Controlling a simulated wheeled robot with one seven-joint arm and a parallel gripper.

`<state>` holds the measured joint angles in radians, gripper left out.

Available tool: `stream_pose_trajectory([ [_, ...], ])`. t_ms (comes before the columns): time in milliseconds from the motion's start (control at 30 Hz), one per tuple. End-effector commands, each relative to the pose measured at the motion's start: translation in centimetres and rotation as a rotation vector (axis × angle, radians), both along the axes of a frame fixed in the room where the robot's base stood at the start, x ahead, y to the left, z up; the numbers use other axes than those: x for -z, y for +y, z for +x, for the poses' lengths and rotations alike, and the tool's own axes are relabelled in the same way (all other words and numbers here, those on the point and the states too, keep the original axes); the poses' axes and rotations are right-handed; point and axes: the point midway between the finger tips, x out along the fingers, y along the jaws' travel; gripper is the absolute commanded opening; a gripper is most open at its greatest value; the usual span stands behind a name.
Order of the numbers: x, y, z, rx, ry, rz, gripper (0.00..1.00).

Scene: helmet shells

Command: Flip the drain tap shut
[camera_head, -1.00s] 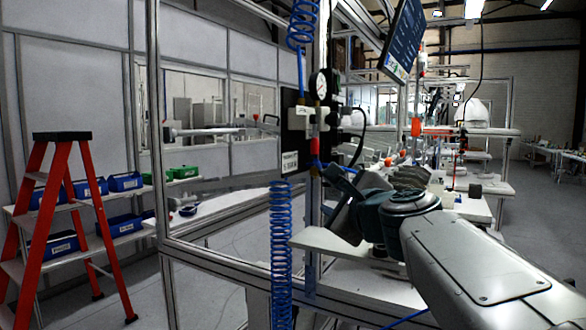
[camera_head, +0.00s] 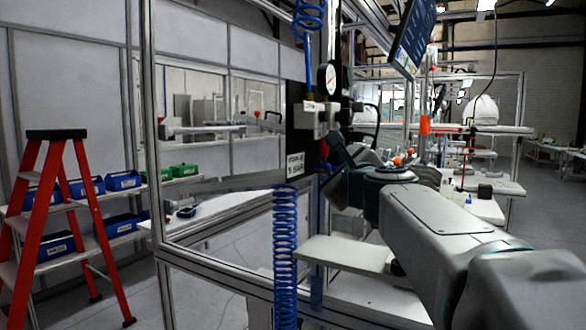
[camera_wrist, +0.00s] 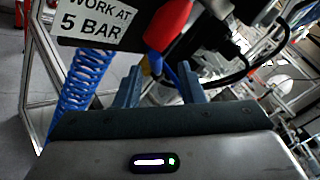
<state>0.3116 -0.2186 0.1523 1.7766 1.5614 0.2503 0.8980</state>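The air unit (camera_head: 320,120) hangs on a black panel of the frame, with a round gauge (camera_head: 326,80) on top. Its red bowl (camera_wrist: 168,25) shows large in the wrist view and is mostly hidden behind my arm in the head view. A blue part (camera_wrist: 172,70), which looks like the drain tap's lever or a hose, is under the bowl; I cannot tell which. My gripper (camera_wrist: 160,70) is open just below the bowl, its two fingers apart on either side of the blue part. I cannot tell whether they touch it.
A "WORK AT 5 BAR" sign (camera_wrist: 97,20) is beside the bowl. A coiled blue hose (camera_head: 285,250) hangs left of my gripper. A white shelf (camera_head: 345,253) is below my arm. A red stepladder (camera_head: 80,220) stands far left. Dark hoses run right of the unit.

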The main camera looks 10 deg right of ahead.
Motion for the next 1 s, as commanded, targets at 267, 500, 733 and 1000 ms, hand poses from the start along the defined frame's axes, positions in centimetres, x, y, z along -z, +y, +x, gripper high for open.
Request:
stream_pose_trajectory([
  [267, -0.1, 1.4, 0.4, -0.023, -0.002, -0.001, 0.35],
  [500, 0.0, 1.9, 0.4, -0.031, -0.001, -0.001, 0.08],
  [733, 0.0, 1.8, 0.4, -0.031, -0.001, -0.001, 0.00],
  [1000, 0.6, 1.7, 0.3, -0.029, -0.024, -0.017, 0.00],
])
